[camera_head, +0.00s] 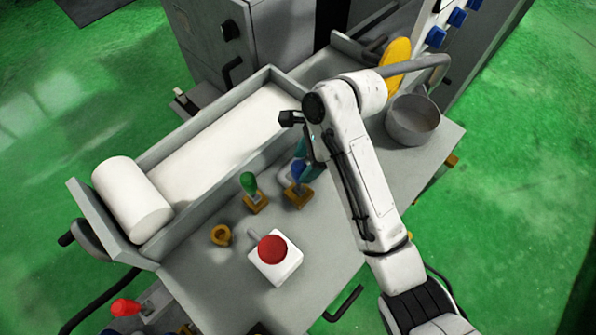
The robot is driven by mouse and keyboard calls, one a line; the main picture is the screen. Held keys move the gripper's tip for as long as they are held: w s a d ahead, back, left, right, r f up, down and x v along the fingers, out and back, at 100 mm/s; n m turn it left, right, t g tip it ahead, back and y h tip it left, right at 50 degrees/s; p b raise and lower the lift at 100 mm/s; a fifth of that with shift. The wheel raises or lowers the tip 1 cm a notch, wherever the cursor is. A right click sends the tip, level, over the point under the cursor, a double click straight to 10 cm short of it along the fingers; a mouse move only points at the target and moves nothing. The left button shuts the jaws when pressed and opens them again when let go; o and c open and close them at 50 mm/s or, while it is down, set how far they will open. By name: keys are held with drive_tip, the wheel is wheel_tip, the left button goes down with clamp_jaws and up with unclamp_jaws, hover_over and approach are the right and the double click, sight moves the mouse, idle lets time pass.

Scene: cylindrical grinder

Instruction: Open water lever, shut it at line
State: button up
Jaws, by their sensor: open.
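A blue-handled lever (298,172) stands on a brass base on the grey machine top, partly hidden by my gripper and arm. A green-handled lever (250,183) on a similar brass base stands to its left. No label shows which one is for water. My gripper (297,142) is open and empty, just above and beside the blue-handled lever; whether it touches cannot be told. A grey metal pot (413,122) stands at the right of the machine top, behind my arm. No line on it can be made out.
A red button on a white box (284,268) and a brass ring (221,235) sit in front of the levers. A trough with a white roller (132,198) lies to the left. A yellow disc (396,62) and a grey cabinet (282,45) are behind. A red knob (124,307) is lower left.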

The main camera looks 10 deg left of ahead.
sight(297, 173)
drive_tip(key=shift+x, duration=2.5)
drive_tip(key=shift+s, duration=0.1)
drive_tip(key=shift+c, duration=0.4)
clamp_jaws()
